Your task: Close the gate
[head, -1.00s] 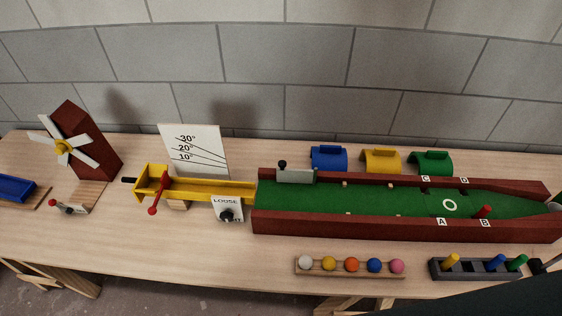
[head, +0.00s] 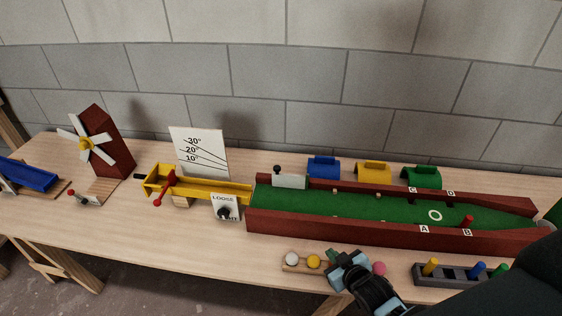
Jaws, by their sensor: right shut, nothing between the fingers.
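The gate appears to be the small grey plate (head: 290,182) with a black knob (head: 277,169) on top. It stands at the far left corner of the green lane (head: 385,208), along the far red wall. The lane's entrance beside the yellow chute (head: 210,190) looks clear of the plate. My right gripper (head: 334,256) is shut and empty, in front of the lane's near wall, above the ball rack (head: 291,267). It is well to the right of the gate and nearer to me. My left gripper is not in view.
A white ball (head: 292,258), yellow ball (head: 314,262) and pink ball (head: 379,268) show on the rack; my arm hides its middle. A peg block (head: 455,280) lies at right. Blue, yellow and green arches stand behind the lane. A windmill (head: 105,145) stands at left.

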